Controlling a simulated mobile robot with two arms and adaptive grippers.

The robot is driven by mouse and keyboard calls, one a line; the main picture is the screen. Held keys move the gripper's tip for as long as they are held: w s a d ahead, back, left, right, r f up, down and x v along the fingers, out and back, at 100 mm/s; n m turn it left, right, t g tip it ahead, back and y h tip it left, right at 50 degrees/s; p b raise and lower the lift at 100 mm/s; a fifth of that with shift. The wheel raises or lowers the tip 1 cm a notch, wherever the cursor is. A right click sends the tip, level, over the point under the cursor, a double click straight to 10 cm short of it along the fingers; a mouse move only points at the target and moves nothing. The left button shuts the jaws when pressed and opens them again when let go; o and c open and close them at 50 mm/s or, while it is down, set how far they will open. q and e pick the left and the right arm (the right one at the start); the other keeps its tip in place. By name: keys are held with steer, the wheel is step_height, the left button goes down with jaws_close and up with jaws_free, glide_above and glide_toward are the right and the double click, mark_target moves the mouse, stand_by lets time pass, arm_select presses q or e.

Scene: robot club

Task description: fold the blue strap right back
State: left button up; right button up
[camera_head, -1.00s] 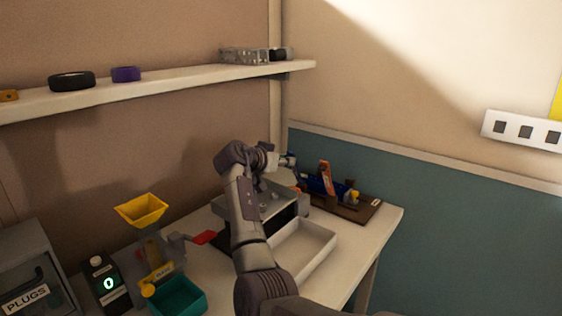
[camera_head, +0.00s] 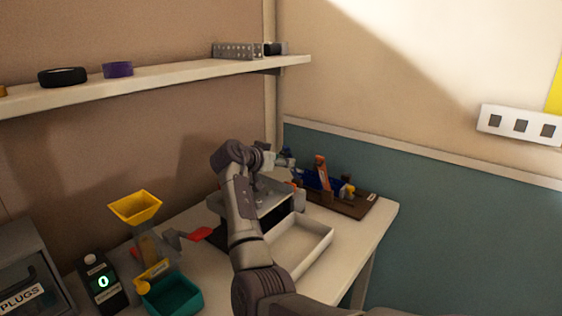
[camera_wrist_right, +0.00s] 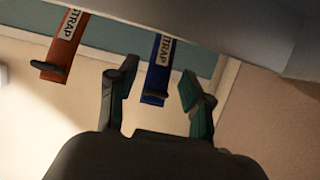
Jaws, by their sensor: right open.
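The blue strap (camera_wrist_right: 160,68), labelled STRAP, shows in the right wrist view with its end between the two finger tips as seen in the picture. I cannot tell whether the fingers touch it. In the head view a blue piece (camera_head: 311,181) stands at the board at the back of the table. My right gripper (camera_wrist_right: 158,78) is open, its fingers apart on either side of the blue strap in the picture. In the head view my right gripper (camera_head: 286,158) is small and partly hidden by my arm. My left gripper is not in view.
An orange strap (camera_wrist_right: 62,48) is beside the blue one; it also shows in the head view (camera_head: 321,170). The brown board (camera_head: 350,207) holds them. A white tray (camera_head: 318,237), a teal bin (camera_head: 172,297) and a yellow hopper (camera_head: 136,207) are on the table.

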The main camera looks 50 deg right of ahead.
steer(key=w+v, duration=0.1)
steer(key=v, duration=1)
steer(key=shift+s+a, duration=0.35)
steer(key=shift+s, duration=0.1)
steer(key=shift+r, duration=0.1)
